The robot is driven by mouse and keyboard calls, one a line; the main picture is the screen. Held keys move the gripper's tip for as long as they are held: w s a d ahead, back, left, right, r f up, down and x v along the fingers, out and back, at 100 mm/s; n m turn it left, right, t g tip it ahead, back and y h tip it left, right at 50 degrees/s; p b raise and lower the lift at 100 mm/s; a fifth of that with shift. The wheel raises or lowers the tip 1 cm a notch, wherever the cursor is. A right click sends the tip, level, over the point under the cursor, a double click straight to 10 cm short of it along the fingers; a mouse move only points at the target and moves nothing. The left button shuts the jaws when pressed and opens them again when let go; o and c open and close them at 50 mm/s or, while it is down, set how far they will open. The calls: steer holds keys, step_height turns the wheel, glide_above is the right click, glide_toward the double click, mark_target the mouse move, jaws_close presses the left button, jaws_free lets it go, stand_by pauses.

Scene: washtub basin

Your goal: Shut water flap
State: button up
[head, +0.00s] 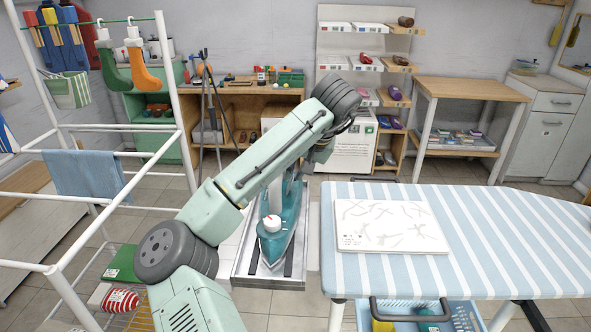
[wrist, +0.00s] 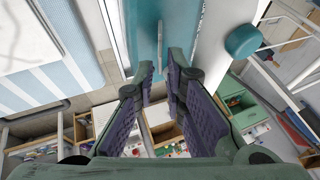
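A teal steam iron (head: 277,238) with a white and red dial stands on the metal rest beside the ironing board. My arm crosses in front of its upper part, and my gripper is hidden in the head view. In the wrist view, the iron's teal surface (wrist: 140,28) fills the top centre, close ahead of my gripper (wrist: 161,72). The purple-padded fingers are partly open with a narrow gap at the tips.
The striped ironing board (head: 475,235) is on the right, with a white patterned pad (head: 390,226) on it. A white drying rack (head: 110,128) stands on the left. The metal rest (head: 270,282) is under the iron. A blue basket (head: 400,318) is below the board.

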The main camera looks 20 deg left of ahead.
steer(key=shift+w+a+f, duration=0.1)
steer(key=shift+f, duration=0.2)
steer(key=shift+c, duration=0.3)
jaws_close()
